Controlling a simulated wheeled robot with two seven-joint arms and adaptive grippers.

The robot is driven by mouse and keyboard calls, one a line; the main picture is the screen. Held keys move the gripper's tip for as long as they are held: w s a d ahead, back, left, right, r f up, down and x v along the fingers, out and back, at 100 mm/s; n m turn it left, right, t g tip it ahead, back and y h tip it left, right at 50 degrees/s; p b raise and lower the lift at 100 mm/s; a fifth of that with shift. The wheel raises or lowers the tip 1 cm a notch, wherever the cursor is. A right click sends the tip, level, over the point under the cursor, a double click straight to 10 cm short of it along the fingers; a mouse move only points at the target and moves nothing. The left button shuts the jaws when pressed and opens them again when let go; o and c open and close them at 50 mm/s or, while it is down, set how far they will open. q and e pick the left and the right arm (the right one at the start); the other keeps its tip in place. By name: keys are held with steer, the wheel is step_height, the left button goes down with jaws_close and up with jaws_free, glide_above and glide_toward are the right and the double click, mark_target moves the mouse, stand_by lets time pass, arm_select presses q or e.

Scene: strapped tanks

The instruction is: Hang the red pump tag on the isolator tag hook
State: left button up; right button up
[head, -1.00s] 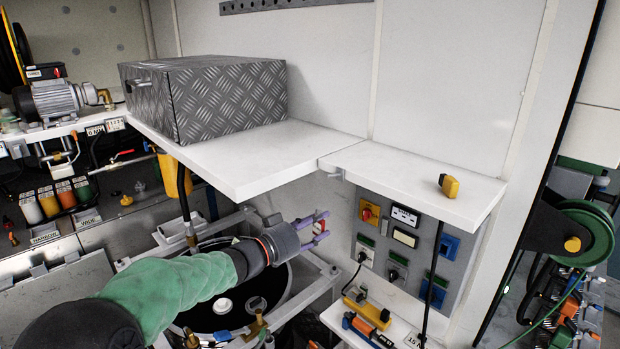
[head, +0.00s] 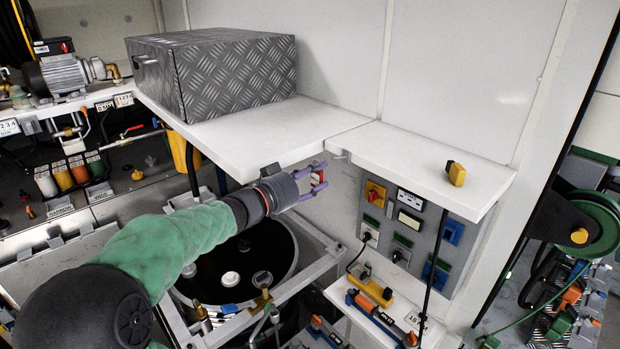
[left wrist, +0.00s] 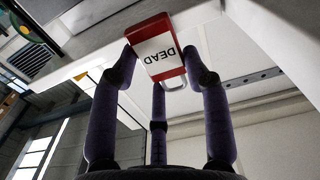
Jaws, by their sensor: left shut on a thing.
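My left gripper (head: 321,176) is shut on the red pump tag (head: 317,179), just below the white shelf's front edge and left of the control panel. A red-and-yellow rotary isolator switch (head: 375,194) is on the grey panel right of the gripper. A small pale bracket (head: 340,155) hangs under the shelf; I cannot tell if it is the tag hook. My right gripper is out of view.
The white shelf (head: 440,172) overhangs the panel (head: 408,228) and carries a yellow-and-black block (head: 455,173). A patterned metal box (head: 215,75) stands on the left shelf. A black cable hangs before the panel. A dark round tank (head: 245,265) in a pale frame lies below my arm.

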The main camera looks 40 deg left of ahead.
arm_select(q)
steer(key=w+f+b, duration=0.1)
steer(key=w+b, duration=0.1)
steer(key=w, duration=0.6)
steer(key=shift+w+d, duration=0.35)
stand_by(0.8)
steer(key=shift+f, duration=0.15)
stand_by(0.4)
steer(key=o, duration=1.1)
steer(key=s, duration=0.8)
steer(key=s+a, duration=0.1)
steer(key=s, duration=0.3)
